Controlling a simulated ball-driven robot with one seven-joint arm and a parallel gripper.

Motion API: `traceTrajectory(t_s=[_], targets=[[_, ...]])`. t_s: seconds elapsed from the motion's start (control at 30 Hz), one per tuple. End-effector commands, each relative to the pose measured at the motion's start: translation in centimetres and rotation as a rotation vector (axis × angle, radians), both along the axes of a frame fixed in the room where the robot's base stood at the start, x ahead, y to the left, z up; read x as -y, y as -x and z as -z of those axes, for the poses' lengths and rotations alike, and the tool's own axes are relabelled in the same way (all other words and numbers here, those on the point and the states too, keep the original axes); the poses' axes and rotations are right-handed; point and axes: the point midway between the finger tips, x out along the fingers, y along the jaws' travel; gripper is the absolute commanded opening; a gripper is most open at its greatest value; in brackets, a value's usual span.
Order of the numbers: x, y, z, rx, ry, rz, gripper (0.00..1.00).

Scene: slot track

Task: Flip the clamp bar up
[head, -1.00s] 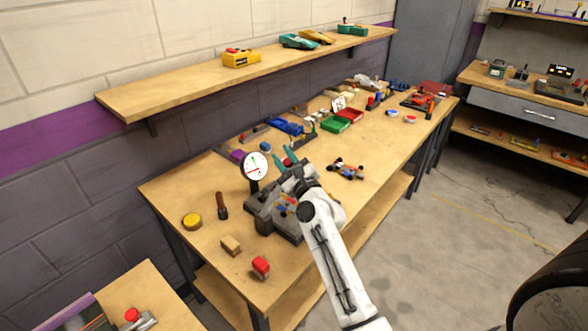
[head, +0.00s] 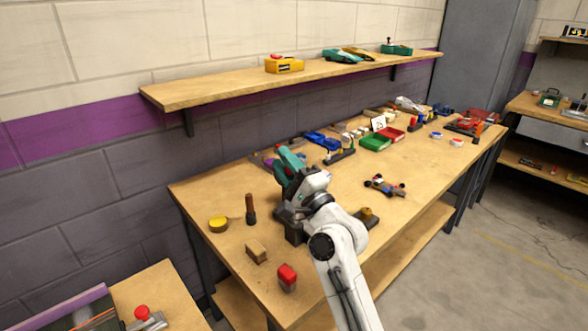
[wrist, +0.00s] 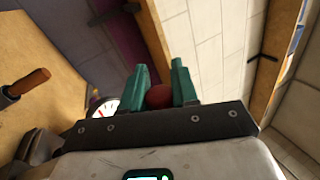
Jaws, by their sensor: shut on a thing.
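My gripper (head: 290,160) is over the dark fixture (head: 292,232) on the workbench, its teal fingers tilted up toward the wall. In the wrist view the fingers (wrist: 159,75) are shut on a dark red round knob (wrist: 159,96), which I take to be the clamp bar's end. The bar itself is hidden by my gripper and arm, so its angle cannot be told. The white dial gauge (wrist: 106,107) shows partly behind the gripper in the wrist view and is hidden in the head view.
A wooden-handled tool (head: 250,207), a yellow round piece (head: 218,224), a wooden block (head: 256,252) and a red-topped block (head: 287,277) stand left and in front of the fixture. A small car-like piece (head: 384,186) lies to the right. A shelf (head: 230,88) runs along the wall.

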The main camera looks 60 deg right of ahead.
Motion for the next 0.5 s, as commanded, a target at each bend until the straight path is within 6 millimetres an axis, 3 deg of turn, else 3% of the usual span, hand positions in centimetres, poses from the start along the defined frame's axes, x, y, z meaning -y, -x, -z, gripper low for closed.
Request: traceTrajectory(t_s=[0.5], targets=[[-1.18,-0.31,0.06,-0.016,0.062,-0.004,0.00]])
